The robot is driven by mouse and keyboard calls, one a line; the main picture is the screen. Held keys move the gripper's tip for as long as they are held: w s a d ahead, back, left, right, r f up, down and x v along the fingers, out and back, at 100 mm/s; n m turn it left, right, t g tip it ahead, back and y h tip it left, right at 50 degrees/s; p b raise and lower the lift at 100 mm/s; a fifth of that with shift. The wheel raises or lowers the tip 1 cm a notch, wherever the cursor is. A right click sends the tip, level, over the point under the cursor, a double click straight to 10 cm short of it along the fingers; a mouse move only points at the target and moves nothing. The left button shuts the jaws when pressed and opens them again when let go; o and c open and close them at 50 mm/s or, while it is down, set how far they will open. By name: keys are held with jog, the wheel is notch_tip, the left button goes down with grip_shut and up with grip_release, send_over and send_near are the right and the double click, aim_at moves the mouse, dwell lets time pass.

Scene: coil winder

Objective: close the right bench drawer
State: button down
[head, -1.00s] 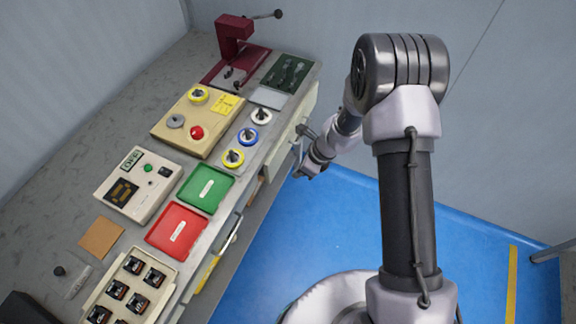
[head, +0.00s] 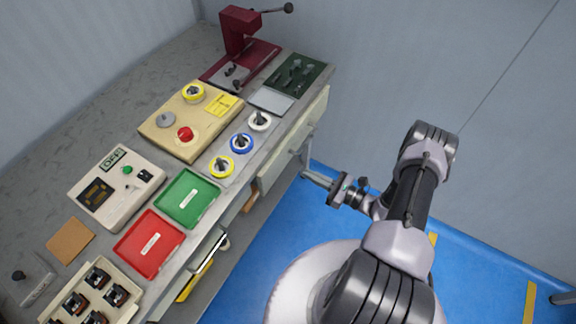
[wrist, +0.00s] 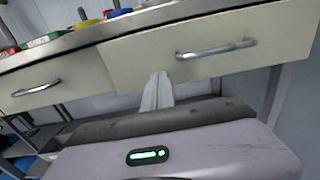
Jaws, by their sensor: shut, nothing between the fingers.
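The right bench drawer (head: 293,143) has a cream front with a silver bar handle (wrist: 216,49). The front also fills the upper right of the wrist view (wrist: 150,48). My gripper (head: 306,175) is low beside the drawer front, on its floor side. In the wrist view its shut, empty fingers (wrist: 158,78) point at the lower part of the front, left of and below the handle. I cannot tell whether the fingertips touch the front.
A second cream drawer (wrist: 55,82) with a bar handle is left of it in the wrist view. The bench top holds a red press (head: 240,45), green tray (head: 187,198), red tray (head: 149,243) and several spools. Blue floor (head: 275,225) beside the bench is clear.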

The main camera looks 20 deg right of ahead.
aim_at(283, 161)
jog(key=b+x, duration=0.1)
jog(key=x, duration=0.6)
jog(key=shift+w+a+b, duration=0.25)
jog(key=shift+w+b, duration=0.05)
jog(key=shift+b, duration=0.1)
